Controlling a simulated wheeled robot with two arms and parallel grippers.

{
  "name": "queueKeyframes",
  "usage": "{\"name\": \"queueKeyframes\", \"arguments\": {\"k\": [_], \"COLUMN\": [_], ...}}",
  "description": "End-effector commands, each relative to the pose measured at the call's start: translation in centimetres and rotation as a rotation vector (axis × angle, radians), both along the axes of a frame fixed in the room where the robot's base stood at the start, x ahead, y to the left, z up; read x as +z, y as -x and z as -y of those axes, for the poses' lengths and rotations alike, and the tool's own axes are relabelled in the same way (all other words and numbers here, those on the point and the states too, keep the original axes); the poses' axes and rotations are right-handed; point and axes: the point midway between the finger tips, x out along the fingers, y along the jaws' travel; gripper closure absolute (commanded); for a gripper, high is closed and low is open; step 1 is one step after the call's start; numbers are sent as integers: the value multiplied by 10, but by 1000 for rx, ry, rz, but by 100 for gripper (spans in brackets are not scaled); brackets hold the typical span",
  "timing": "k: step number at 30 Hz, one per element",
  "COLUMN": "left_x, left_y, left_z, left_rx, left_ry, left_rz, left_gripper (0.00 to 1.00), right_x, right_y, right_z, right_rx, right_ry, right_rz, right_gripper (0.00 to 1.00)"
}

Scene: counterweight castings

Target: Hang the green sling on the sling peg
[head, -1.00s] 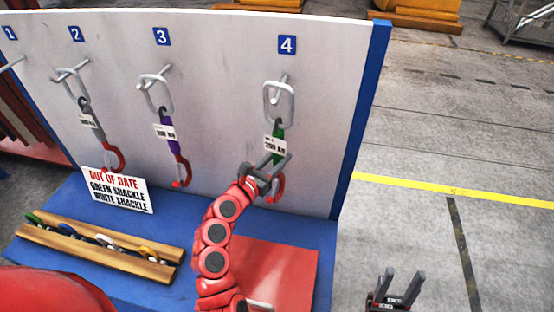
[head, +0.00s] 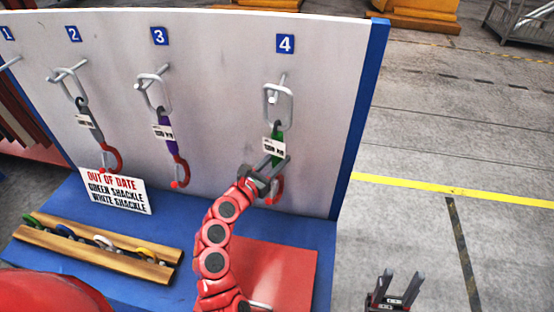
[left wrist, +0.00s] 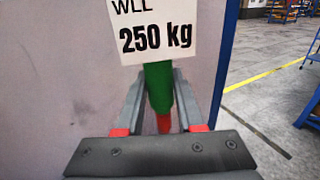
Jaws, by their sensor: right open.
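The green sling (head: 276,130) is upright in front of the board below number 4, with a grey link on top, a white 250 kg tag and a red hook at the bottom. Its link (head: 291,105) is at the sling peg (head: 284,77), and the peg appears to pass through it; whether it bears the weight I cannot tell. My left gripper (head: 267,172) has its fingers closed around the green strap below the tag. In the left wrist view the strap (left wrist: 159,88) fills the gap between the fingertips. My right gripper (head: 395,285) is open and empty at the lower right.
A grey sling (head: 91,115) and a purple sling (head: 168,120) hang at pegs 2 and 3. An out-of-date sign (head: 117,191) and a wooden shackle rack (head: 100,262) stand on the blue base. A red panel (head: 285,265) lies beside my left arm. Floor on the right is clear.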

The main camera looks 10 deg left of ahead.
Motion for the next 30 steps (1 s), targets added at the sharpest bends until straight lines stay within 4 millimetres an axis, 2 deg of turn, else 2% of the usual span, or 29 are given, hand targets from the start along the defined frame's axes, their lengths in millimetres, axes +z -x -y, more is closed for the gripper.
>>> {"name": "queueKeyframes", "arguments": {"k": [1, 6, 15, 19, 23, 30], "left_x": [3, 2, -1, -3, -4, -4], "left_y": [0, 0, 1, 10, 29, 81], "left_z": [0, 0, -1, -4, -14, -38], "left_rx": [1, 1, 1, 0, 5, 8], "left_ry": [2, 1, -1, 1, 1, 4], "left_rz": [5, 3, -1, 0, 1, 2], "left_gripper": [56, 28, 28, 28, 28, 28], "right_x": [0, 0, -1, -6, -15, -35], "right_y": [0, 0, 0, 0, 0, 0], "right_z": [0, 0, 0, 0, 0, 0], "right_rx": [0, 0, 0, 0, 0, 0], "right_ry": [0, 0, 0, 0, 0, 0], "right_rz": [0, 0, 0, 0, 0, 0], "right_gripper": [50, 50, 50, 50, 50, 50]}}
